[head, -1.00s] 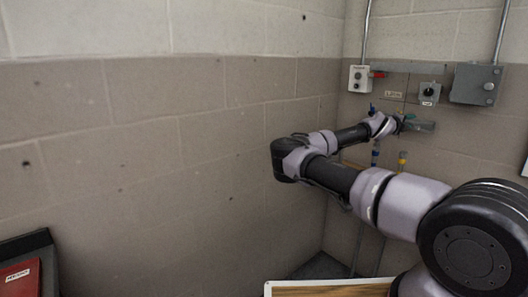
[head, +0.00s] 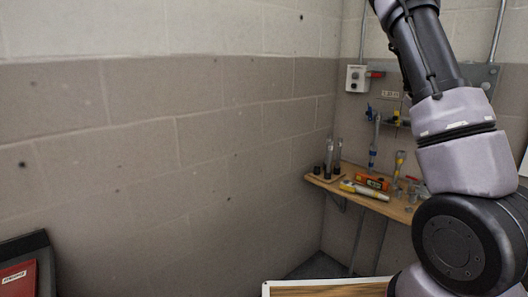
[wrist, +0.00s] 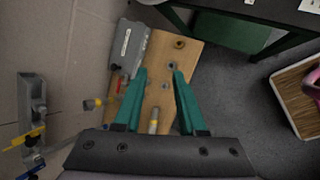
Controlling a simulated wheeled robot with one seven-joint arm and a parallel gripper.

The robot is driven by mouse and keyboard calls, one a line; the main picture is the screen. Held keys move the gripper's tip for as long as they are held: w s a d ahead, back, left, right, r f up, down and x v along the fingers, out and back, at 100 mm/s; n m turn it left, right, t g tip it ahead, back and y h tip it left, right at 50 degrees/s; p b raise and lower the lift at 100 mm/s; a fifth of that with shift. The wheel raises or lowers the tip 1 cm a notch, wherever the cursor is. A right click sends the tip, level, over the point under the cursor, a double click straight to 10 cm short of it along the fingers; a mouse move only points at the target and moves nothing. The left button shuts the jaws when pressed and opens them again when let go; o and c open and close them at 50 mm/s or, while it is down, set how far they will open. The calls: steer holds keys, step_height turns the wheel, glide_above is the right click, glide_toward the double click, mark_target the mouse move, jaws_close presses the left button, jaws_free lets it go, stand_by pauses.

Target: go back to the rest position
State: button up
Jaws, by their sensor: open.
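My gripper (wrist: 157,72) shows in the wrist view with its two teal fingers apart and nothing visible held between them. In the head view my arm rises steeply on the right and leaves the top edge, so the gripper is out of that picture. In the wrist view, the fingers overlap a wooden shelf (wrist: 186,52) seen beyond them. I cannot tell the exact distance, but no contact is visible.
The wooden shelf (head: 398,207) on the back wall holds several tools, including a yellow-handled one (head: 364,190). A switch box (head: 357,78) is on the wall above. A red item (head: 18,277) lies lower left. A wood-topped surface (head: 325,288) is in front.

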steer(key=s+a+r+m+t+y, duration=0.1)
steer(key=s+a+r+m+y, duration=0.25)
steer(key=a+r, duration=0.45)
steer(key=s+a+r+m+t+y, duration=0.25)
steer(key=s+a+r+m, duration=0.2)
steer(key=a, duration=0.65)
steer(key=s+a+r+m+t+y, duration=0.1)
steer(key=s+a+r+m, duration=0.2)
steer(key=s+a, duration=0.4)
steer(key=s+a+r+m+y, duration=0.2)
steer(key=s+a+r+m, duration=0.1)
steer(key=s+a+r, duration=0.2)
steer(key=s+a, duration=0.2)
steer(key=a, duration=0.1)
steer(key=shift+s+a+r+t, duration=0.2)
steer(key=shift+a+r+t, duration=0.1)
steer(key=shift+t, duration=0.05)
steer(key=shift+w, duration=0.15)
